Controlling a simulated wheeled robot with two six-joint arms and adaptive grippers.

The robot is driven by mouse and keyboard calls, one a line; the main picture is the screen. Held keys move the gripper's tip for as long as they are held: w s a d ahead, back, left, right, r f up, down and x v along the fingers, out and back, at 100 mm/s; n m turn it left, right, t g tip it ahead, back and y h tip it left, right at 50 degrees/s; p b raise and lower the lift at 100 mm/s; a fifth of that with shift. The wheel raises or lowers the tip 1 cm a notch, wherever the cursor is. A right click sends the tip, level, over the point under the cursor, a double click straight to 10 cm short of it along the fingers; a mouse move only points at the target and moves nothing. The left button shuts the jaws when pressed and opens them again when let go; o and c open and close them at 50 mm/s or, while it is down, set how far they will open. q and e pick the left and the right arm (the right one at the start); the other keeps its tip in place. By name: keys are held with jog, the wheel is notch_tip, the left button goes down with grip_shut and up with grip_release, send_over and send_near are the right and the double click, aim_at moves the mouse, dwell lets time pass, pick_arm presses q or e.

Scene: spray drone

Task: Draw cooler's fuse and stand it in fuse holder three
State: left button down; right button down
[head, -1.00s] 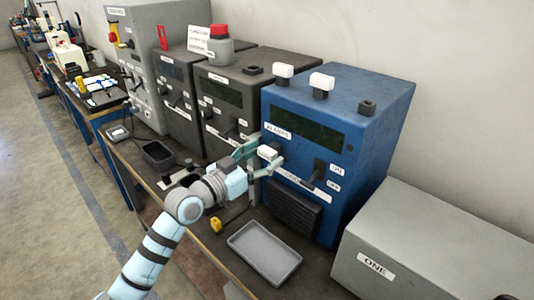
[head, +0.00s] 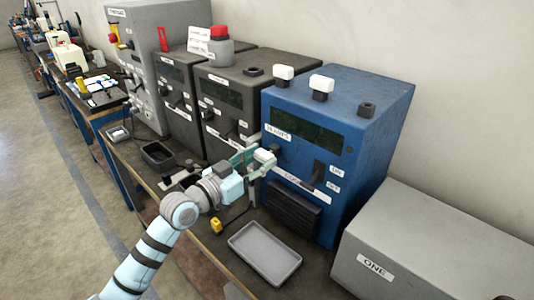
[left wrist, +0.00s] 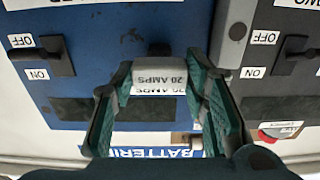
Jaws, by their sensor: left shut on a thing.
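My left gripper (head: 263,161) is shut on a white fuse (head: 265,157) in front of the blue cabinet (head: 340,210). In the left wrist view the fuse (left wrist: 158,76) reads 20 AMPS and sits between the green fingers. A dark socket (head: 275,148) shows on the cabinet's front just beyond the fuse. On the blue cabinet's top, two white fuses (head: 284,73) (head: 322,83) stand in black holders, and a third black holder (head: 367,109) at the right is empty. I cannot read numbers on these holders. My right gripper is not in view.
A lever switch (head: 313,173) sticks out from the blue cabinet's front near the gripper. A grey tray (head: 235,243) and a yellow object (head: 216,226) lie on the bench below. Dark cabinets (head: 222,120) stand at left; a grey box labelled ONE (head: 430,250) stands at right.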

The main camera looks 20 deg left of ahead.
aim_at(260, 159)
pick_arm(q)
jog(key=shift+p+v, duration=1.3)
jog(key=shift+v, duration=1.1)
